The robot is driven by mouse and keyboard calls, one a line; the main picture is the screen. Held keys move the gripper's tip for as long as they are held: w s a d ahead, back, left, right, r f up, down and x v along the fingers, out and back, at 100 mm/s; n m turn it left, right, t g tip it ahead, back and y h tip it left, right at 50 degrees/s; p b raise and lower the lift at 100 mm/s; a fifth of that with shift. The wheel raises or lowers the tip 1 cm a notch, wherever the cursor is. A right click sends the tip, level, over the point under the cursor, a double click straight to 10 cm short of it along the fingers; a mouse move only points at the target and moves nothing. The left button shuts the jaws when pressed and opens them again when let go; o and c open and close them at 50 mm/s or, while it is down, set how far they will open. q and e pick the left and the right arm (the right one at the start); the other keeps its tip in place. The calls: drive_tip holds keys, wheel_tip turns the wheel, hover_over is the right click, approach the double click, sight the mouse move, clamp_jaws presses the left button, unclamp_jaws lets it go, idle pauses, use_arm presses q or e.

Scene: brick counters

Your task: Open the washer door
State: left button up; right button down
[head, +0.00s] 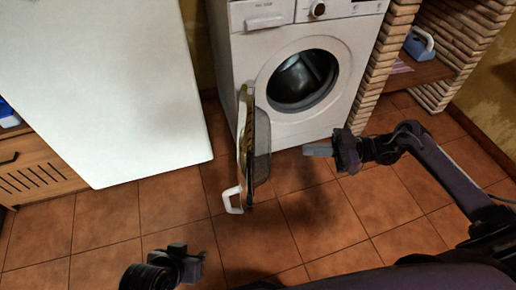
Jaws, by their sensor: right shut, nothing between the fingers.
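The white washer (236,52) stands at the back centre, its round opening showing the metal drum (303,80). The washer door (261,145) is swung wide open on its left side and stands out edge-on towards me. Its white handle (232,201) is at the near end of the door, low over the floor. My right gripper (308,150) is shut and empty, pointing left, to the right of the door's inner side with a gap between them. My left gripper (202,257) is at the bottom, below the handle and apart from it; its finger opening cannot be made out.
A large white panel (110,90) stands at the left, beside a wooden slatted cabinet (40,172). A brick column (385,50) and a wooden shelf (425,73) with a blue-grey object (418,47) are at the right. The tiled floor (320,215) around the door is clear.

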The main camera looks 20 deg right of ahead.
approach(245, 154)
drive_tip(key=w+a+r, duration=0.1)
drive_tip(key=a, duration=0.3)
use_arm(q)
drive_tip(key=shift+w+a, duration=0.15)
use_arm(e)
drive_tip(key=shift+w+a+r, duration=0.1)
drive_tip(key=shift+w+a, duration=0.25)
drive_tip(key=shift+w, duration=0.05)
use_arm(q)
drive_tip(key=shift+r, duration=0.1)
use_arm(e)
drive_tip(key=shift+a, duration=0.1)
